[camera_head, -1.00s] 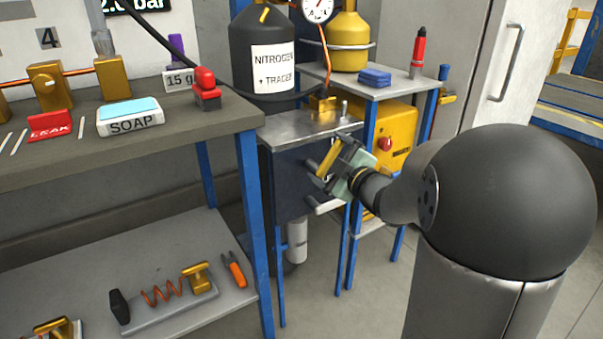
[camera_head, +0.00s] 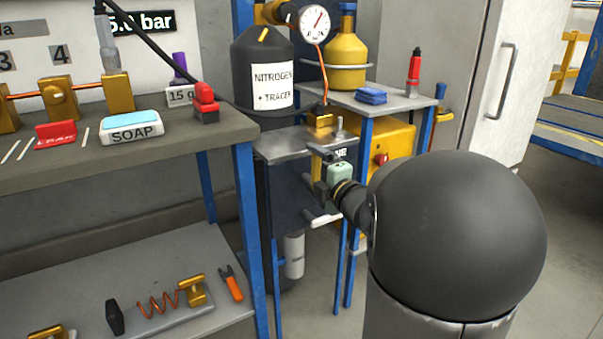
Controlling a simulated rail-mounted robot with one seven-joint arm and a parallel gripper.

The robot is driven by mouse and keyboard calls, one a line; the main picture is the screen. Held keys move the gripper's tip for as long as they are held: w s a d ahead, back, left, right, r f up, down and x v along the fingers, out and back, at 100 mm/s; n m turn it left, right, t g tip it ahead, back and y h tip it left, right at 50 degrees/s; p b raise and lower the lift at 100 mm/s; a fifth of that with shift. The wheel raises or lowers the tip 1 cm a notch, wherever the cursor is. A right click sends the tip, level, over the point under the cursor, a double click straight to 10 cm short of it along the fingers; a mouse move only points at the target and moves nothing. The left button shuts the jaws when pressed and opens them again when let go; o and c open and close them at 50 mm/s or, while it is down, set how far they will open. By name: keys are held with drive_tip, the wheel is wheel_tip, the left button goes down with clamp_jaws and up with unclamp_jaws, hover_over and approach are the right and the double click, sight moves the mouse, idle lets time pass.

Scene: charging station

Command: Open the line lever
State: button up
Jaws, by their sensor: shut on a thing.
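A small metal box (camera_head: 290,190) with a steel top stands below the nitrogen cylinder. Part of a label ending in "NE" (camera_head: 339,154) shows on its front. My gripper (camera_head: 322,186) is against the front of this box, below the label, and is shut on the line lever.
The dark nitrogen cylinder (camera_head: 262,62) stands behind the box, with a round gauge (camera_head: 313,24) above. A workbench (camera_head: 150,135) is left; a side table (camera_head: 375,103) with a yellow bottle (camera_head: 346,58) is behind. Open floor lies beneath my arm.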

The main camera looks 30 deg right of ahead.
idle(0.3)
drive_tip(key=o, duration=1.1)
drive_tip(key=shift+c, duration=0.2)
drive_tip(key=shift+s+d, duration=0.1)
drive_tip(key=shift+s, duration=0.5)
drive_tip(key=s+p, duration=0.2)
drive_tip(key=s, duration=1.4)
drive_tip(key=shift+s+d+p, duration=0.15)
drive_tip(key=shift+d+p, duration=0.2)
drive_tip(key=shift+d, duration=0.05)
